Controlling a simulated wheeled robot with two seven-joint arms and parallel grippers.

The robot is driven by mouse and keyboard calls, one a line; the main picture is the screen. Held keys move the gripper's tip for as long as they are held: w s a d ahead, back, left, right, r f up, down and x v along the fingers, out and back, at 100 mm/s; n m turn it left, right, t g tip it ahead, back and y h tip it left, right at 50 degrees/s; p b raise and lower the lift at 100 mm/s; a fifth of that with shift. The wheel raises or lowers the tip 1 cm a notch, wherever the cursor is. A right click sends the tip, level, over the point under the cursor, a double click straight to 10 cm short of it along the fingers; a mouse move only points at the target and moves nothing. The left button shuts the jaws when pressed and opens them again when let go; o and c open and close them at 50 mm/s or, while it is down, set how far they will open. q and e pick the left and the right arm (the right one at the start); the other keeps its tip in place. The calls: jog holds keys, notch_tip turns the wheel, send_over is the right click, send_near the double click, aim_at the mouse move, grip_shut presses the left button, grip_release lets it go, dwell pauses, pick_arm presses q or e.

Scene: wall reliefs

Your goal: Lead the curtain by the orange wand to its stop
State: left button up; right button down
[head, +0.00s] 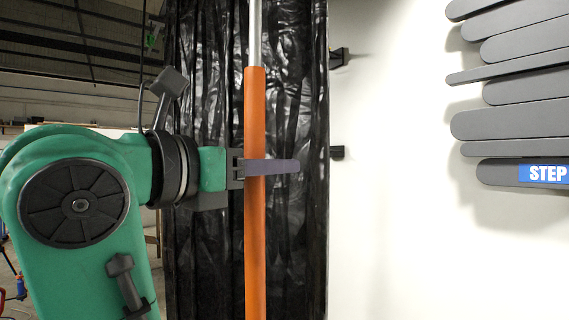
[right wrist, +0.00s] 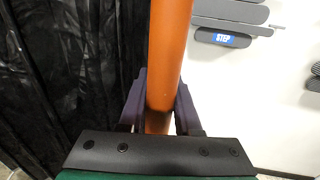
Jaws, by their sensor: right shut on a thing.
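The orange wand (head: 255,110) hangs upright on a grey metal rod (head: 255,35) in front of the curtain. The curtain (head: 205,80) is black, glossy and gathered in folds. It covers the middle left of the head view, and its right edge lies against the white wall. My right gripper (head: 270,168) is shut on the wand, with a dark finger across it. In the right wrist view the wand (right wrist: 170,50) stands between both fingers (right wrist: 160,105), and the curtain (right wrist: 60,70) is on the left. My left gripper is in neither view. No curtain stop can be made out.
Two small black brackets (head: 339,58) stick out from the white wall (head: 390,120) just right of the curtain. Dark rounded slats (head: 515,90) with a blue STEP label (head: 545,173) are mounted farther right. The wall between is bare.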

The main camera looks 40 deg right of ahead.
jog(key=shift+r, duration=0.1)
jog(key=c, duration=0.6)
grip_release()
jog(key=shift+s, duration=0.1)
jog(key=s+a, duration=0.1)
jog(key=a, duration=0.6)
jog(key=shift+s+a+b, duration=0.15)
jog(key=shift+a+b, duration=0.05)
jog(key=shift+b, duration=0.1)
